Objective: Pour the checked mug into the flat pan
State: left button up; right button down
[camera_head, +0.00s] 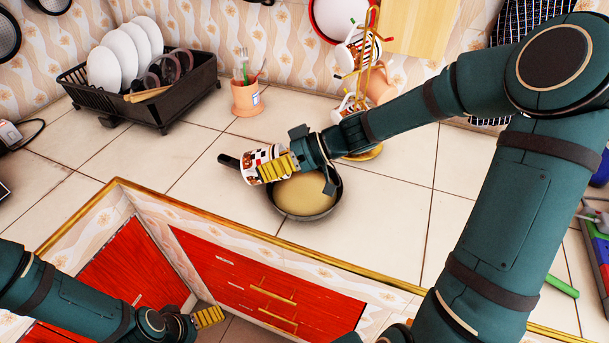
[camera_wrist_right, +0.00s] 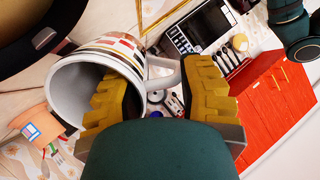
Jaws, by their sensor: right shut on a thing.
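The checked mug (camera_head: 254,166), white with a black, red and white pattern, is held by my right gripper (camera_head: 276,168) above the counter, beside and partly over the flat pan. In the right wrist view the mug (camera_wrist_right: 115,52) shows its open mouth, with a pale inside. The yellow fingers (camera_wrist_right: 160,100) are at its near wall and handle. The flat pan (camera_head: 308,198) is dark with a tan inside and lies on the counter; the mug and gripper hide part of it. Its dark handle points left. My left gripper (camera_head: 209,317) is low, away from both; its opening is unclear.
A black dish rack (camera_head: 150,103) with white plates stands back left. An orange utensil cup (camera_head: 246,97) stands behind the mug. A gold mug tree (camera_head: 370,30) with mugs stands behind my right arm. The tiled counter left of the pan (camera_head: 195,190) is clear.

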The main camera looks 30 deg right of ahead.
jog(key=w+a+m+g+h+p, duration=0.1)
jog(key=w+a+g+h+p, duration=0.3)
jog(key=h+p, duration=0.9)
jog(key=a+g+p, duration=0.2)
jog(key=a+p, duration=0.2)
jog(key=p, duration=0.3)
jog(key=shift+w+a+f, duration=0.15)
jog(key=shift+a+f, duration=0.05)
jog(key=shift+f, duration=0.05)
dwell(1.0)
dwell(0.3)
